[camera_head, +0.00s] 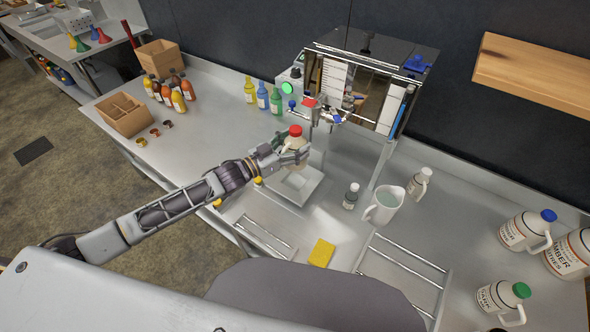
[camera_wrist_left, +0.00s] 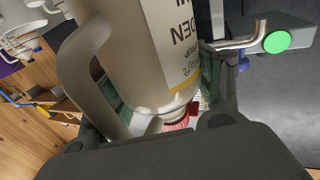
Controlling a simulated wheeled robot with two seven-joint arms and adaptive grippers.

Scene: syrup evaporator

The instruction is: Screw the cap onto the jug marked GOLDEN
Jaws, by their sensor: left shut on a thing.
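The jug marked GOLDEN (camera_head: 298,146) is cream-coloured and stands at the evaporator's front. In the left wrist view the jug (camera_wrist_left: 130,45) fills the middle, with part of its lettering and its handle showing. A red cap (camera_head: 295,131) sits at the jug's mouth; it also shows partly in the left wrist view (camera_wrist_left: 181,119). How tightly the cap sits cannot be told. My left gripper (camera_head: 285,152) reaches in from the left and is shut on the jug, below the cap. The gripper hides part of the jug. My right gripper is not in view.
The evaporator (camera_head: 350,90) with its spout stands behind the jug. A square tray (camera_head: 302,190) lies below it. Other capped jugs stand far right.

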